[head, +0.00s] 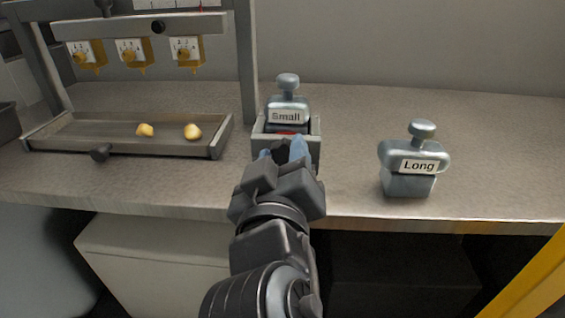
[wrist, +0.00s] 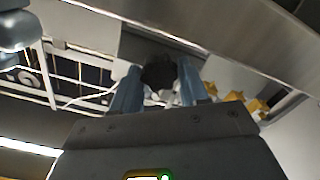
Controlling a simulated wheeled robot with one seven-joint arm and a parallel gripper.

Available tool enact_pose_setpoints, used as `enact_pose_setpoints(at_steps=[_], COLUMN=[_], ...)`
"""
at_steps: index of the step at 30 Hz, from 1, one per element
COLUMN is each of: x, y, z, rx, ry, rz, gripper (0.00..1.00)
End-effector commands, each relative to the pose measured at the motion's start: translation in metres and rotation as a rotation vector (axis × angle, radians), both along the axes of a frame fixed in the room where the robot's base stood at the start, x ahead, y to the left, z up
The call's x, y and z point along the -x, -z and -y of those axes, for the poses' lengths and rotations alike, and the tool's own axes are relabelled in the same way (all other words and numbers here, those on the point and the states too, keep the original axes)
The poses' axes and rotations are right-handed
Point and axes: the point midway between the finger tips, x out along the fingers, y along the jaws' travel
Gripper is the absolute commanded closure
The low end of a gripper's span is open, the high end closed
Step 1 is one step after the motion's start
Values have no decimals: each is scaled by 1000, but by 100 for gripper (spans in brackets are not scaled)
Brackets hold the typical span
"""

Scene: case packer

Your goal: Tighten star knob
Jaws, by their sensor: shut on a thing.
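A dark star knob (wrist: 158,71) shows between the two blue-grey fingers of my gripper (wrist: 158,88) in the wrist view. My gripper is shut on it. In the head view my gripper (head: 281,153) reaches to the front of a grey holder (head: 314,140), and the knob is mostly hidden by the fingers there. A grey block labelled Small (head: 287,115) with a round handle on top sits upright in the holder. A little red shows under its label.
A block labelled Long (head: 413,164) stands on the counter (head: 352,180) to the right. A shallow tray (head: 70,131) with two yellow pieces lies at left under a metal frame (head: 246,60). Counter between the blocks is clear.

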Motion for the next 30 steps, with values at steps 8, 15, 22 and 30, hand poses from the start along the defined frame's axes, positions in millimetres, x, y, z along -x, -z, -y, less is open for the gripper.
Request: enact_pose_setpoints(at_steps=[8,15,22,30], x=[0,0,0,0], y=[3,2,2,1], z=[0,0,0,0], rx=[-26,-26,-26,-25], ry=[1,1,0,0], rz=[-5,-5,-4,-1], gripper=[86,86,39,31])
